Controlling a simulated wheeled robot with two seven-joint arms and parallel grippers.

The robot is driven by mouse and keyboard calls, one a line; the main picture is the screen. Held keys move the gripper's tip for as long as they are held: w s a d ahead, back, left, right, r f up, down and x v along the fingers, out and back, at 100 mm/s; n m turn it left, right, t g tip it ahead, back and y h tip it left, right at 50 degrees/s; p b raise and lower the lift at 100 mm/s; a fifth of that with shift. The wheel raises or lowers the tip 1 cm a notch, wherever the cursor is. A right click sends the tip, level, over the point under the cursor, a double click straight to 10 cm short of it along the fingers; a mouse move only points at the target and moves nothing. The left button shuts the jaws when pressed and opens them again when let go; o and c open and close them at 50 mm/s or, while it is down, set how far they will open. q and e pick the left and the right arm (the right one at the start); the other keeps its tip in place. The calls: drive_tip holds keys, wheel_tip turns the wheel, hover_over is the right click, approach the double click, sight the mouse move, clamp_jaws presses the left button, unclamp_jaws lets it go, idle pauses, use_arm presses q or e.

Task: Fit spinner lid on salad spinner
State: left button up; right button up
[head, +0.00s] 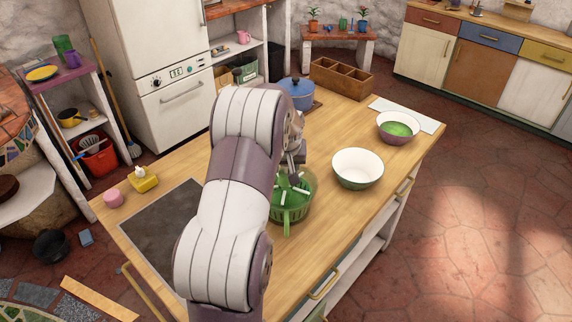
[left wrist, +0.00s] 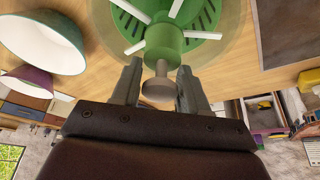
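The green salad spinner (head: 290,213) stands on the wooden counter, partly behind my left arm. The spinner lid has a green hub (left wrist: 164,42), white spokes and a clear rim; it lies over the slotted green basket, its spokes also showing in the head view (head: 283,186). I cannot tell whether it is fully seated. My left gripper (head: 298,165) is above the lid. In the left wrist view its fingers (left wrist: 160,75) are on both sides of the grey-brown knob (left wrist: 158,91) and appear shut on it. My right gripper is not in view.
A white bowl (head: 357,162) and a purple bowl with green contents (head: 398,130) stand right of the spinner. A blue pot (head: 297,92) and wooden box (head: 342,78) are at the back.

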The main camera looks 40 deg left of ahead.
use_arm(q)
drive_tip(key=o, duration=0.4)
drive_tip(key=b+v, duration=0.2)
drive_tip(key=v, duration=1)
drive_tip(key=shift+s+r, duration=0.15)
drive_tip(key=shift+r, duration=0.2)
